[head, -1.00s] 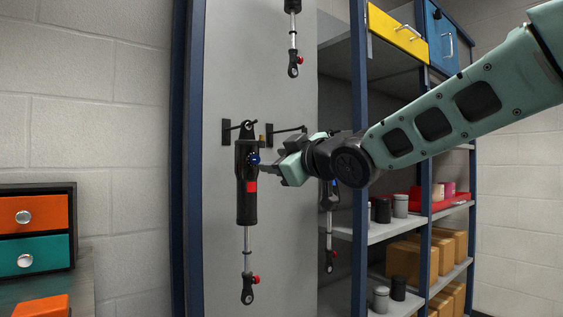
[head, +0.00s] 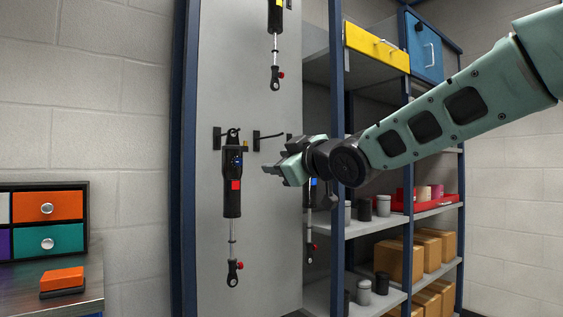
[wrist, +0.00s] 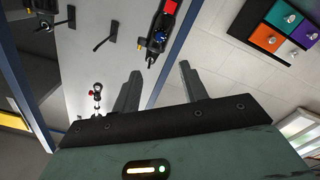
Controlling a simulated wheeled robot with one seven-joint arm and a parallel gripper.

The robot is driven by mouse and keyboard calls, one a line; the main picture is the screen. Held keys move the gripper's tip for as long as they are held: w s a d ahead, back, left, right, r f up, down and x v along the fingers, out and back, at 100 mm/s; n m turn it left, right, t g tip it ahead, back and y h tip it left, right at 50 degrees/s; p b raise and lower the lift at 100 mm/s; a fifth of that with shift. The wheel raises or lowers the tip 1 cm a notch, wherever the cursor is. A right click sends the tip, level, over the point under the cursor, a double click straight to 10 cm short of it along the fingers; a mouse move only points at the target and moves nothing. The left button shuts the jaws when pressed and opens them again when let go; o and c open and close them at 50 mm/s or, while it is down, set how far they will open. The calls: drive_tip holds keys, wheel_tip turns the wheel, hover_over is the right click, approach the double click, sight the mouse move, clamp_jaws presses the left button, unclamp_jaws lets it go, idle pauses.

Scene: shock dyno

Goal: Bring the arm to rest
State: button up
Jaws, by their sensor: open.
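My gripper (head: 283,172) is in front of the grey panel, its fingers pointing left, just right of a hanging black shock absorber (head: 232,190). In the wrist view my gripper (wrist: 157,75) shows two spread fingers with nothing between them. The shock has a red patch and a blue knob, and hangs from a hook by its top eye; it also shows in the wrist view (wrist: 163,22), beyond the fingers and apart from them. My arm comes in from the right.
The grey panel (head: 265,230) carries another shock above (head: 275,50) and one partly hidden behind my gripper (head: 310,225). A shelf (head: 370,225) with canisters, a red tray (head: 400,203) and boxes stands right. Drawers (head: 48,222) and an orange block (head: 62,279) are at left.

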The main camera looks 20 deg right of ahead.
drive_tip(key=s+a+f+m+g+h, duration=0.1)
drive_tip(key=s+a+f+g, duration=0.25)
drive_tip(key=f, duration=0.45)
drive_tip(key=s+a+f+g, duration=0.2)
drive_tip(key=s+f, duration=0.3)
drive_tip(key=f, duration=0.2)
drive_tip(key=s+a+f+m+g+h, duration=0.1)
drive_tip(key=s+a+f+g, duration=0.15)
drive_tip(key=s+f, duration=0.4)
drive_tip(key=s+d+f+g+h, duration=0.15)
drive_tip(key=s+f+g, duration=0.25)
drive_tip(key=s+f, duration=0.5)
drive_tip(key=s+d+f+g+h, duration=0.15)
drive_tip(key=s+f+g, duration=0.4)
drive_tip(key=s, duration=0.65)
wheel_tip(320, 180, up, 23)
drive_tip(key=p, duration=2.3)
drive_tip(key=shift+s+m+p, duration=0.2)
drive_tip(key=shift+m+p, duration=0.15)
drive_tip(key=shift+m, duration=0.05)
